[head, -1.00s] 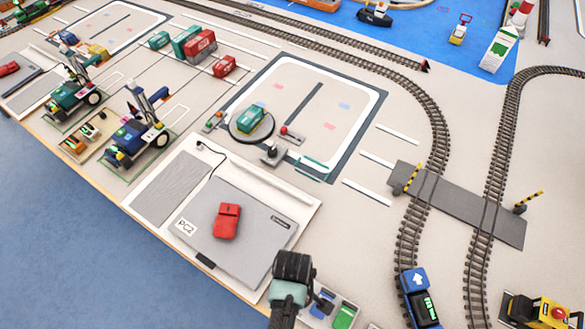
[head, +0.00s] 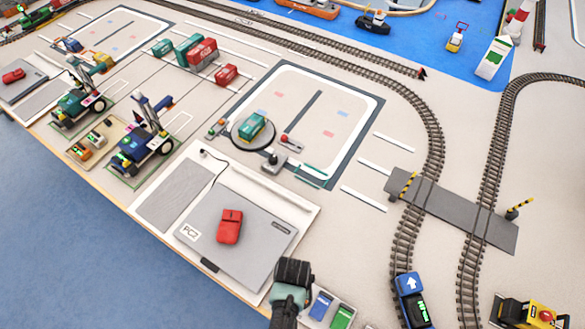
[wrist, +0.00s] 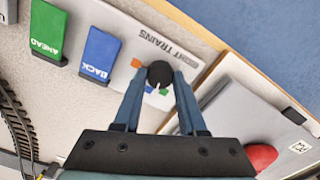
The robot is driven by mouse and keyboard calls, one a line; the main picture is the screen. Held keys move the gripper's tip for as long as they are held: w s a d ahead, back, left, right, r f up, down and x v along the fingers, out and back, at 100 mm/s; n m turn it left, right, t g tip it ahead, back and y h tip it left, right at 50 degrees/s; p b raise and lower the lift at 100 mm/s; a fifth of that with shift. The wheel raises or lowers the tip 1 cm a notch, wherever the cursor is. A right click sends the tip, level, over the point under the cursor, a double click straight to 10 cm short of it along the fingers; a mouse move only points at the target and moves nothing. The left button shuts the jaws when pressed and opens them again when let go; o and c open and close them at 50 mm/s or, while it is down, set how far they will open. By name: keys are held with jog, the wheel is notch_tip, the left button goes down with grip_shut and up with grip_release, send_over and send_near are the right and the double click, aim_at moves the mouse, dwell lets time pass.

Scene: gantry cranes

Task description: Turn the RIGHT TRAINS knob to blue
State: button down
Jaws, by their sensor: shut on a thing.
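The RIGHT TRAINS knob (wrist: 160,75) is a small round black knob with a white pointer mark, on a light grey panel (wrist: 186,62) lettered RIGHT TRAINS. An orange mark (wrist: 136,63) lies beside it, and blue (wrist: 149,89) and green (wrist: 164,91) marks lie on the side toward my gripper. The white mark points toward the gap near blue and green; I cannot tell which exactly. My gripper (wrist: 159,84) is shut on the knob, a finger on each side. In the head view my gripper (head: 292,280) hides the knob.
A blue BACK key (wrist: 99,54) and a green AHEAD key (wrist: 48,30) sit on the panel beside the knob. A laptop (head: 255,235) with a red object (head: 229,226) on it lies to the left. A blue train (head: 412,298) stands on the track at right.

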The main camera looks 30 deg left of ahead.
jog(key=shift+m, duration=1.3)
jog(key=shift+c, duration=2.3)
grip_release()
notch_tip(320, 180, up, 13)
jog(key=shift+p, duration=0.4)
